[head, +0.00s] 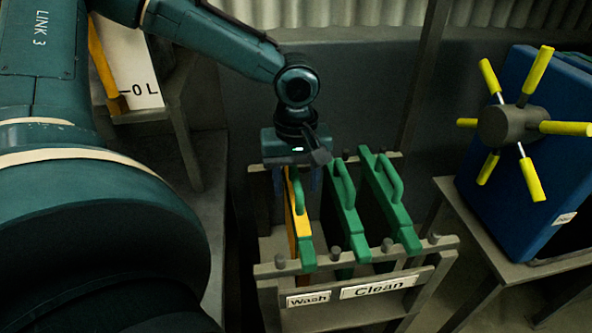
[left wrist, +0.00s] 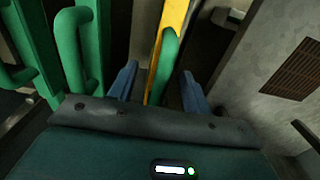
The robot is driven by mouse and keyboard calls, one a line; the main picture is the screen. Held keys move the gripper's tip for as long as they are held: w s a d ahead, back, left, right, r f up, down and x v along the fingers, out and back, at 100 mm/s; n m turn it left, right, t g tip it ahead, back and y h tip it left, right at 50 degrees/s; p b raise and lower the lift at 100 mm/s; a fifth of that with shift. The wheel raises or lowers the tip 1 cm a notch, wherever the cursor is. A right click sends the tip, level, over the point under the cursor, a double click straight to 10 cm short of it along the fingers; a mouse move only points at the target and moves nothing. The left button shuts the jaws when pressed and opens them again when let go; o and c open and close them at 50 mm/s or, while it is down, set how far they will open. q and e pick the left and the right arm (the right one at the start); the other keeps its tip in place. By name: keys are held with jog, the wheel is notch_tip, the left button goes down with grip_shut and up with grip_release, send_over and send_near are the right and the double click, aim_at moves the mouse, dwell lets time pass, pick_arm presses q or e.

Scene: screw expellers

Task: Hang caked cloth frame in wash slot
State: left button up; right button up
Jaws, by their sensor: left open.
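A frame with a yellow top bar and green handle (head: 302,225) hangs in the rack (head: 440,262), in the slot above the "Wash" label (head: 308,299). Its cloth is hidden, so I cannot tell whether it is caked. My left gripper (head: 296,182) is right above this frame, pointing down. Its blue fingers are open, one on each side of the bar and handle. In the left wrist view, the yellow bar (left wrist: 172,35) passes between the spread fingers of the left gripper (left wrist: 158,88), with a visible gap on both sides. My right gripper is not in view.
Two green frames (head: 350,222) (head: 402,228) hang close to the right, above the "Clean" label (head: 379,287). A blue press block (head: 520,215) with a yellow-handled wheel (head: 507,125) stands on a table at right. A white marked container (head: 128,65) stands at upper left.

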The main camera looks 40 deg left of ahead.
pick_arm(q)
jog(key=shift+r, duration=0.1)
notch_tip(320, 180, up, 8)
jog(key=shift+f+p, duration=0.1)
jog(key=shift+p, duration=1.1)
notch_tip(320, 180, up, 5)
jog(key=shift+r+p, duration=0.1)
jog(key=shift+p, duration=0.45)
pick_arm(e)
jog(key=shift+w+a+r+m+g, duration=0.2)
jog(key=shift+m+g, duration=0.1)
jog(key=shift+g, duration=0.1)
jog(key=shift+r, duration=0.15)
